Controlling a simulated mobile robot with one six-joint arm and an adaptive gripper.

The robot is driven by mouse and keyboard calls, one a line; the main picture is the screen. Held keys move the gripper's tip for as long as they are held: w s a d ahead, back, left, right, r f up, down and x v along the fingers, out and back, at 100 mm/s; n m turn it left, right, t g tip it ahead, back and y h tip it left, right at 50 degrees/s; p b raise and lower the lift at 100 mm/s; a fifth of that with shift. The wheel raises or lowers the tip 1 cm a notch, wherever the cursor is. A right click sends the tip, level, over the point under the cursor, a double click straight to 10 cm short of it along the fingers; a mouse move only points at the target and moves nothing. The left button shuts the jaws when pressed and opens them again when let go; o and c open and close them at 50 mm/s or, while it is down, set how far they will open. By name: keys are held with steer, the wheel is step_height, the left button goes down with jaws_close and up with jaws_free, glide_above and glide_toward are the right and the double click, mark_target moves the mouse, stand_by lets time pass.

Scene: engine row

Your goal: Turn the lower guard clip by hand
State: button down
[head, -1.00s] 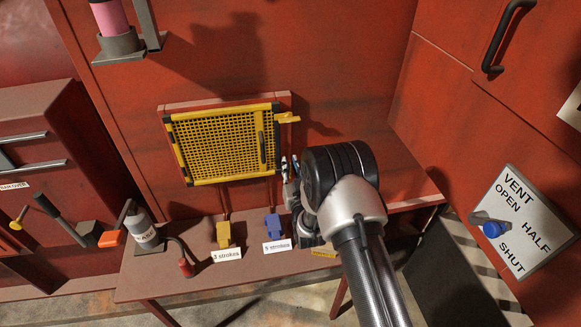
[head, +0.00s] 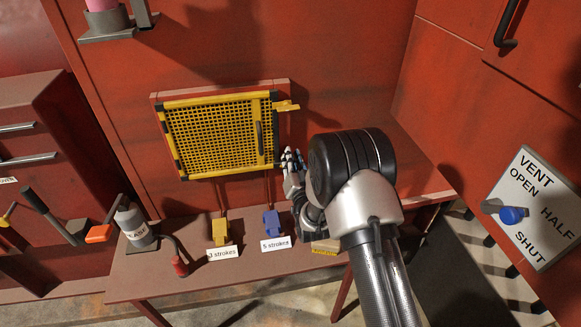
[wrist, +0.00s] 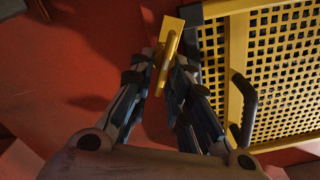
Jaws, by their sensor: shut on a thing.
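The yellow mesh guard (head: 222,178) hangs on the red wall in the head view, with black corners and a black handle (head: 260,138). Its upper clip (head: 286,106) sticks out to the right at the top right corner. My gripper (head: 291,160) is at the guard's lower right corner and hides the lower clip there. In the wrist view, the lower clip (wrist: 169,50) is a yellow bar on a yellow plate beside the guard's corner. My gripper (wrist: 163,72) is shut on this bar, a finger on each side. The guard's frame (wrist: 236,60) is at right.
A bench (head: 150,285) below holds a yellow block (head: 220,230) and a blue block (head: 271,222) with stroke labels, and a grease can (head: 133,222). A vent dial with a blue knob (head: 511,215) is at right. The wall between guard and cabinet is bare.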

steer(key=shift+d+f+m+b, duration=0.2)
steer(key=shift+f+m+b, duration=0.2)
steer(key=shift+m+b, duration=1.8)
steer(key=shift+d+f+m+b, duration=0.15)
steer(key=shift+f+m+b, duration=0.2)
steer(key=shift+m+b, duration=1.8)
steer(key=shift+d+f+m+b, duration=0.2)
steer(key=shift+f+m+b, duration=0.2)
steer(key=shift+m+b, duration=1.8)
steer(key=c, duration=1.9)
jaws_free()
steer(key=shift+o, duration=0.6)
steer(key=shift+r, duration=0.2)
steer(key=v, duration=1.2)
